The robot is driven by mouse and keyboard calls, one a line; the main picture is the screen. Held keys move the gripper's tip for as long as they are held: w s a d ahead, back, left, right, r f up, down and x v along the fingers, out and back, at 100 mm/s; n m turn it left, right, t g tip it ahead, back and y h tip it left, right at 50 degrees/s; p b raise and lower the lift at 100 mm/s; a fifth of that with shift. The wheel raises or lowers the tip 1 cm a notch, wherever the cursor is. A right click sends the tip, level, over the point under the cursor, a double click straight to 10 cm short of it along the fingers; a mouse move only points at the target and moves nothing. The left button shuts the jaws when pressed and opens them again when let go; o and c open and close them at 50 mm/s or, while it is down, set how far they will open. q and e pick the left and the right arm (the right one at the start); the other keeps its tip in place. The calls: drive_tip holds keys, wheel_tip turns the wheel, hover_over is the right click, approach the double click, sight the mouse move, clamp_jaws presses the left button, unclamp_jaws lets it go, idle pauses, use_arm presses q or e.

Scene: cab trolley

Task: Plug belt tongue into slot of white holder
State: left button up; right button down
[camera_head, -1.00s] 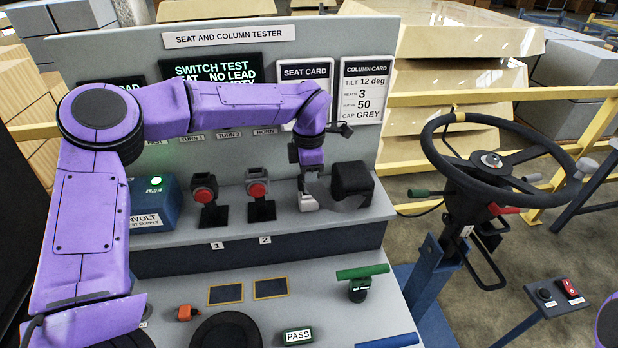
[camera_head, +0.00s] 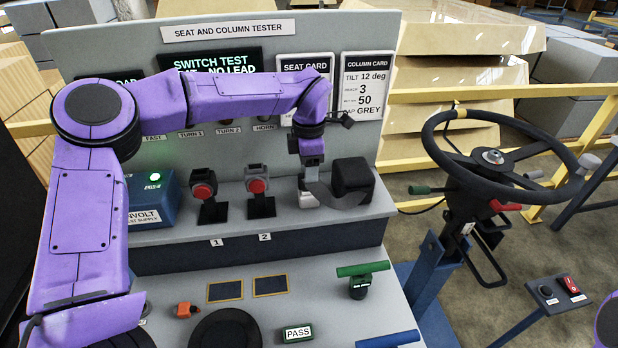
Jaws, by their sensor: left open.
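My left gripper (camera_head: 312,168) points down at the right end of the tester's raised shelf. It is open, and its fingertips are small and partly hidden. Just below it is a small white holder (camera_head: 308,200). A grey belt strap (camera_head: 342,201) curves between the gripper area and a black block (camera_head: 352,174) right of it. I cannot make out the belt tongue or the holder's slot, nor whether they touch. My right gripper is not in view; only a purple part of mine shows at the lower right edge.
Two red-button buckles (camera_head: 203,190) (camera_head: 257,186) stand left of the holder, beside a blue supply box (camera_head: 152,204). The panel with its cards (camera_head: 367,90) stands behind. A steering wheel (camera_head: 493,157) stands right.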

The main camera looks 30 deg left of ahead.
use_arm(q)
wheel_tip(320, 180, up, 8)
drive_tip(key=shift+r+b, duration=0.2)
drive_tip(key=shift+b, duration=0.2)
drive_tip(key=o, duration=0.8)
drive_tip(key=shift+o, duration=0.2)
drive_tip(key=shift+r, duration=0.1)
wheel_tip(320, 180, up, 9)
drive_tip(key=p, duration=1)
